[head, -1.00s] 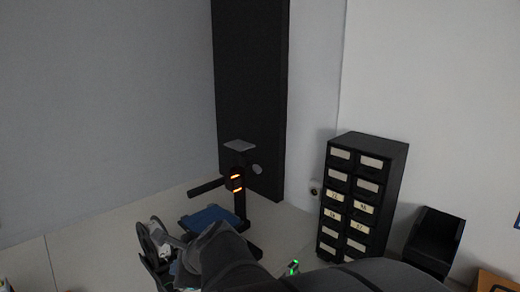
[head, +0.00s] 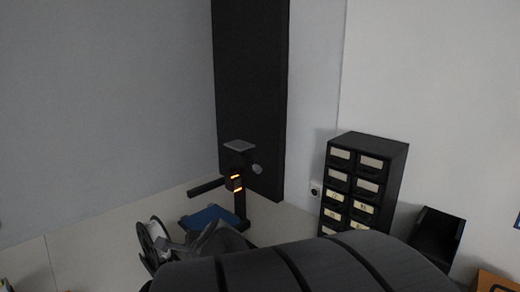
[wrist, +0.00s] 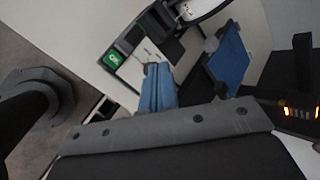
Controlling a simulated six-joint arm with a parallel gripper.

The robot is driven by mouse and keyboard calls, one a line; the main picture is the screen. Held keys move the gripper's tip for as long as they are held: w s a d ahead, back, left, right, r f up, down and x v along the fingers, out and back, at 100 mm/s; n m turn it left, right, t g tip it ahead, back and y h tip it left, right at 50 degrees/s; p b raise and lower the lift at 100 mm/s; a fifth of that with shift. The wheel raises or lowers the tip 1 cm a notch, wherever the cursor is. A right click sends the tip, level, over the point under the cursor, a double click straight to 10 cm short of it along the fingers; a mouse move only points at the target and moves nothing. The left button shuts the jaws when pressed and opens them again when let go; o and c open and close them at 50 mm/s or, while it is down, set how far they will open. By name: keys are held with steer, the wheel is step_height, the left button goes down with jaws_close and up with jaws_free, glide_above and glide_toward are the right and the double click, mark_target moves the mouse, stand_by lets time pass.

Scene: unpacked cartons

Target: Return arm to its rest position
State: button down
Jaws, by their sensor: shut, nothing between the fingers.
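My gripper (wrist: 158,88) shows in the wrist view as two blue fingers side by side, touching, with nothing between them. In the head view my dark arm spans the lower middle and right of the picture, and the fingers are hidden there. In the wrist view the fingers point towards a white surface with a dark device that has a green screen (wrist: 113,59). They look apart from the blue plate (wrist: 229,55) to their right, though the depth gap is hard to tell.
A black stand with orange lights (head: 236,183) and the blue plate stands before a dark panel (head: 250,90). A white spool (head: 153,239) is beside it. A black drawer cabinet (head: 385,150), a black bin (head: 436,238) and a cardboard box (head: 494,281) are at right.

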steer(key=w+d+f+n+t+h, duration=0.2)
steer(key=w+f+n+t, duration=0.1)
steer(key=w+n, duration=0.4)
steer(key=w+d+f+n+t+h, duration=0.15)
steer(key=w+f+n+t, duration=0.35)
steer(key=n, duration=0.5)
steer(key=shift+s+d+r+m+g+y, duration=0.1)
steer(key=shift+s+d+r+g, duration=0.1)
steer(key=shift+s+r+g, duration=0.6)
steer(key=shift+s+d+r+m+g+y, duration=0.15)
steer(key=shift+s+r, duration=0.3)
steer(key=shift+s, duration=0.85)
steer(key=shift+s+d+r+m+g, duration=0.1)
steer(key=shift+s+d+r+g, duration=0.1)
steer(key=shift+s+r+g, duration=0.65)
steer(key=shift+s+f+t, duration=0.2)
steer(key=shift+f+t, duration=0.05)
steer(key=shift+t, duration=0.05)
